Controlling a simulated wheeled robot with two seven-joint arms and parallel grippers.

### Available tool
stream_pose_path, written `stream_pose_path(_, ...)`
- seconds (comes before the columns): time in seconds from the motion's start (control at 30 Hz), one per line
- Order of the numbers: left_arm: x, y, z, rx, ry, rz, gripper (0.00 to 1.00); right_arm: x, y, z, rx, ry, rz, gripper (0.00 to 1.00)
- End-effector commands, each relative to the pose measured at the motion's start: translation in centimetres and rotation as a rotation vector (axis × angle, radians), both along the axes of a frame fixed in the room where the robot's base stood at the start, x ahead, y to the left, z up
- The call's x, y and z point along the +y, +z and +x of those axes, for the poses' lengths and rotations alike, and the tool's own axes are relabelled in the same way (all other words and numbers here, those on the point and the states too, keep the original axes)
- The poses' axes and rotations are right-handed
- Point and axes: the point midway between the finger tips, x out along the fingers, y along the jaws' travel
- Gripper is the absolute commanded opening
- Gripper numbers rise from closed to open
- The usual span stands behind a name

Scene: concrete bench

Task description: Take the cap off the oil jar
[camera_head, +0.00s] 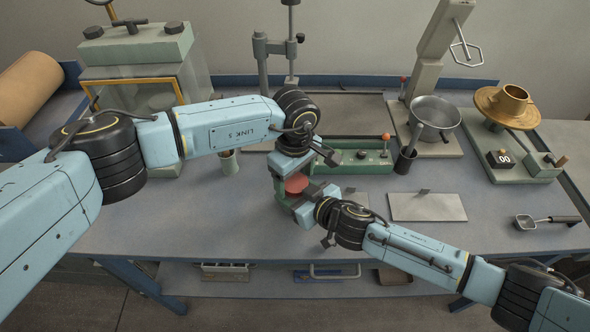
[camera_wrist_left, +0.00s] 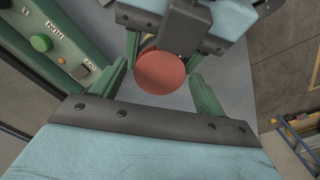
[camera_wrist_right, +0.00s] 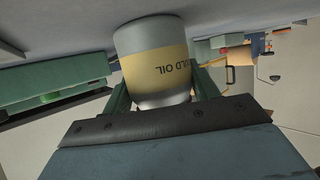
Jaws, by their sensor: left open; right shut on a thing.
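The oil jar has a round red cap (camera_head: 297,184), seen from above in the head view. The cap also shows in the left wrist view (camera_wrist_left: 160,73). My left gripper (camera_wrist_left: 163,78) is open over it, with one green finger on either side. My right gripper (camera_wrist_right: 160,88) is shut on the jar body from the side. The jar's upper end is hidden there, and I cannot tell whether its base touches the bench.
A pale flat plate (camera_head: 427,207) lies to the right. The bench front-left is clear.

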Motion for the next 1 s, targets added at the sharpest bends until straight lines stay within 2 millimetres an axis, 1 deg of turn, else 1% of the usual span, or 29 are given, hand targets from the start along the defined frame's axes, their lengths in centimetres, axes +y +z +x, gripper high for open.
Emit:
stream_pose_path(0.17, -0.01, -0.03, 0.0, 0.0, 0.0, 0.0, 0.73, -0.04, -0.02, 0.03, 0.001, -0.001, -0.001, 0.0)
stream_pose_path(0.2, -0.01, -0.03, 0.01, 0.0, 0.0, 0.0, 0.72, -0.04, -0.02, 0.03, 0.001, -0.001, -0.001, 0.0)
stream_pose_path(0.5, 0.0, -0.01, 0.0, 0.0, 0.0, 0.0, 0.33, -0.06, -0.02, 0.04, 0.0, -0.002, -0.001, 0.0)
stream_pose_path(0.53, 0.0, 0.0, 0.0, 0.0, 0.0, 0.0, 0.29, -0.06, -0.02, 0.04, 0.0, -0.002, -0.001, 0.0)
stream_pose_path(0.57, 0.0, 0.0, 0.0, 0.0, 0.0, 0.0, 0.27, -0.06, -0.02, 0.04, 0.0, -0.002, -0.001, 0.0)
stream_pose_path(0.67, 0.0, 0.0, 0.0, 0.0, 0.017, 0.0, 0.27, -0.07, -0.02, 0.05, 0.0, -0.002, -0.001, 0.0)
stream_pose_path(0.73, 0.0, 0.0, 0.0, 0.0, 0.071, 0.0, 0.27, -0.07, -0.02, 0.05, 0.0, -0.002, -0.001, 0.0)
stream_pose_path(1.0, 0.0, 0.04, 0.0, 0.001, 0.461, 0.0, 0.27, -0.08, -0.03, 0.06, 0.0, -0.002, -0.001, 0.0)
